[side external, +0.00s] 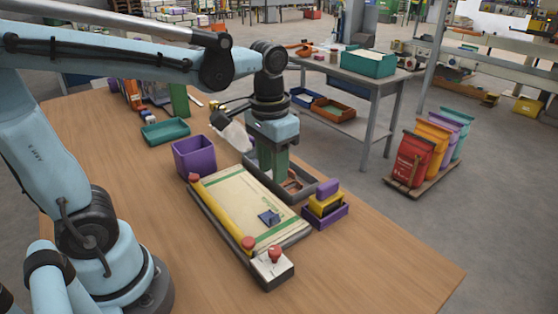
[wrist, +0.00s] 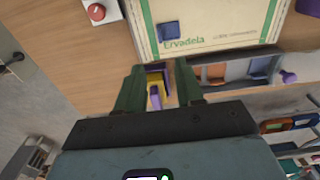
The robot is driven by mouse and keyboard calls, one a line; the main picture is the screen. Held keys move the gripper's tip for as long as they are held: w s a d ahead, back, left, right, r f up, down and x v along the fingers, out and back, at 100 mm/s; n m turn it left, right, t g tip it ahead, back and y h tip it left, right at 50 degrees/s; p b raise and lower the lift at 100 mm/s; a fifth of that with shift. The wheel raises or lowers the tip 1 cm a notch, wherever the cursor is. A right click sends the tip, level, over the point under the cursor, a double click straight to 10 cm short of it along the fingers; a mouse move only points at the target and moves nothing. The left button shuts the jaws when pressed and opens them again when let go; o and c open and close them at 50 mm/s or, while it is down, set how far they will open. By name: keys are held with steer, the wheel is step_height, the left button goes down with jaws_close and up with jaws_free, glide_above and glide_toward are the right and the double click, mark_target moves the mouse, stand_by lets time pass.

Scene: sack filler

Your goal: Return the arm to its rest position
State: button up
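My gripper (side external: 274,172) points down above the grey tray behind the sack in the side external view. In the wrist view my gripper (wrist: 159,68) shows its two green fingers apart. Nothing is visibly held between them. A purple and yellow stack (wrist: 156,85) shows past the gap, and the side external view places it to the right of the gripper. A flat cream sack (side external: 235,205) with green bands lies on the work bed. Its print and a small dark blue piece (wrist: 170,31) show in the wrist view. The gap between fingertips and tray cannot be judged.
A yellow bar (side external: 222,212) runs along the sack's left edge. A red-button box (side external: 272,268) stands in front. A purple bin (side external: 195,157), a teal tray (side external: 165,131) and the purple-yellow stack (side external: 326,199) stand nearby. The wooden table's (side external: 390,270) front right is clear.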

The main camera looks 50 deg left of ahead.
steer(key=t, duration=0.2)
steer(key=s+a+f+t, duration=0.1)
steer(key=t, duration=0.1)
steer(key=s+t, duration=0.1)
steer(key=t, duration=0.1)
steer(key=shift+s+a+f+t, duration=0.1)
steer(key=shift+a+f+t, duration=0.05)
steer(key=shift+t, duration=0.25)
stand_by(0.9)
